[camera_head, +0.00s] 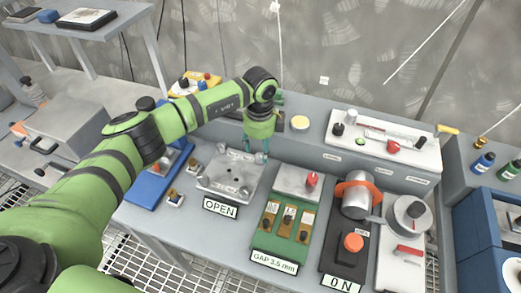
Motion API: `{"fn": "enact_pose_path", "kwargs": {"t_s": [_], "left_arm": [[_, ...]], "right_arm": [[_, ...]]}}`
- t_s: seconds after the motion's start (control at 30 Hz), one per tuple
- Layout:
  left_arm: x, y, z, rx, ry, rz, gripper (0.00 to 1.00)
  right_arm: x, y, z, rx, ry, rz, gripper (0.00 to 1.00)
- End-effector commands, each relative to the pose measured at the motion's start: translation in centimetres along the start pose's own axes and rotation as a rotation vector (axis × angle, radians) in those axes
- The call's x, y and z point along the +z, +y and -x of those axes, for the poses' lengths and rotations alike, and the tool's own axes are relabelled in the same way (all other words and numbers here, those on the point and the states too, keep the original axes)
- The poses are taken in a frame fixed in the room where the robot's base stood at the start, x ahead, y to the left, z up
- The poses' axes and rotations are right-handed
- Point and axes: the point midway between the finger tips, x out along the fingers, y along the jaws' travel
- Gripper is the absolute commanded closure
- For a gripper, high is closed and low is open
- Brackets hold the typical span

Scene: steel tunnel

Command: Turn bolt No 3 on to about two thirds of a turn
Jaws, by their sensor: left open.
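A light grey metal plate (212,184) with several small bolts lies on the workbench, behind a label (220,208) reading "OPEN". The bolts are too small for me to read any numbers, so I cannot tell which one is bolt No 3. My left gripper (256,151) points down over the back right part of the plate. Its teal fingers are apart and I see nothing between them. I cannot tell whether the fingertips touch the plate. My right gripper is not in view.
Right of the plate stands a green gauge block (269,241) labelled "GAP 3.5 mm". Further right are a motor with an orange band (357,190) and a dark panel with an orange knob (353,243). A blue tray (143,194) lies left. A raised ledge (312,152) runs behind.

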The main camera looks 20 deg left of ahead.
Motion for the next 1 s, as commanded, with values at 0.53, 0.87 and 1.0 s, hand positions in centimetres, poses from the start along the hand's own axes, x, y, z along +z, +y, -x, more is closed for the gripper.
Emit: {"fn": "enact_pose_path", "kwargs": {"t_s": [0.53,0.87,1.0], "left_arm": [[-0.1,0.0,-3.1,-0.002,0.002,-0.003,0.46],[-0.2,0.0,-3.1,-0.001,0.003,-0.004,1.0],[-0.2,0.0,-3.1,-0.001,0.004,-0.016,1.0]], "right_arm": [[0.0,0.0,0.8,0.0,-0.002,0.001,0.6],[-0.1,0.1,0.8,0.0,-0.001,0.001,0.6],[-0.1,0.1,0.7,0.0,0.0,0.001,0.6]]}}
